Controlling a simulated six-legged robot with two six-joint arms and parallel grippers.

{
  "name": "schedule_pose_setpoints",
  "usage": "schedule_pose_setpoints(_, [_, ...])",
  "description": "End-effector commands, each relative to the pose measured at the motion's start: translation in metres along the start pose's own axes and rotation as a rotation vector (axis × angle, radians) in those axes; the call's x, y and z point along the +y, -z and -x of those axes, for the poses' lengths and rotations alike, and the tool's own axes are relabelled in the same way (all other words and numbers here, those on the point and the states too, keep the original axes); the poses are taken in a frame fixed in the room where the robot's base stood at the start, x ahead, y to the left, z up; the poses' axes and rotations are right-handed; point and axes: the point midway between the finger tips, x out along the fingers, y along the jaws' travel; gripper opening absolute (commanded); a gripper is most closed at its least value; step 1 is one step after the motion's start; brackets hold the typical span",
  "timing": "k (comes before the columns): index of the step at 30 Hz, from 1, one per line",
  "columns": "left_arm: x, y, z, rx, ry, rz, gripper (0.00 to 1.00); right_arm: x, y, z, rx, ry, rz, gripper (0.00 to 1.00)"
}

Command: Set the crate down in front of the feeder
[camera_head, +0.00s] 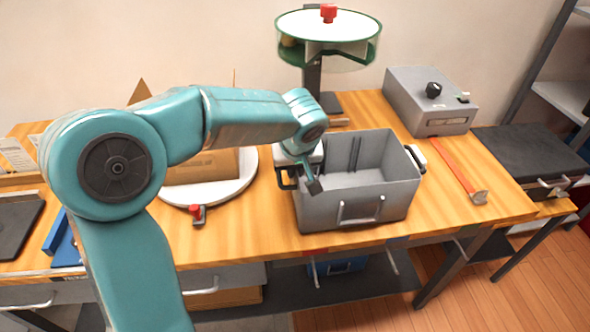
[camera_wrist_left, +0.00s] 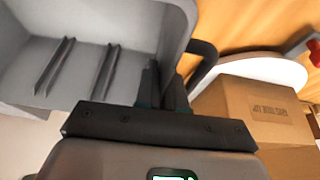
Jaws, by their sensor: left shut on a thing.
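The grey crate (camera_head: 358,205) is upright and looks empty, at the front middle of the wooden table. I cannot tell whether its base touches the tabletop. A round drum with a green rim and red knob (camera_head: 328,40), possibly the feeder, stands behind the crate. My right gripper is out of view.
A white round plate (camera_head: 245,185) with a cardboard box (camera_head: 205,168) lies left of the crate, partly behind my arm. A grey box with a black knob (camera_head: 430,105) stands at the back right. An orange bar (camera_head: 455,165) lies right of the crate, with bare table between.

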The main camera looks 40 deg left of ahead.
Motion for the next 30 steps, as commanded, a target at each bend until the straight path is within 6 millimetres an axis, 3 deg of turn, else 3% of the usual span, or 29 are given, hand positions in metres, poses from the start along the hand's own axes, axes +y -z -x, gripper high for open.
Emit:
schedule_pose_setpoints(13, [0.001,-0.002,-0.007,0.003,-0.004,0.002,0.00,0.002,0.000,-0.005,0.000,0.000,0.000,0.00])
schedule_pose_setpoints(15, [0.000,-0.003,-0.006,0.000,-0.001,0.000,0.28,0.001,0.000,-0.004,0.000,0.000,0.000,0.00])
schedule_pose_setpoints(16, [0.000,-0.003,-0.006,0.000,-0.001,0.000,0.34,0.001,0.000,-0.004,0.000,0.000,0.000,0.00])
schedule_pose_setpoints(25, [0.000,-0.002,-0.004,0.000,-0.001,0.000,0.34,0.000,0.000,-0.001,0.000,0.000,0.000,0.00])
schedule_pose_setpoints(30, [0.001,-0.001,0.017,0.004,-0.006,0.000,0.34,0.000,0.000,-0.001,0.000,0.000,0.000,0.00])
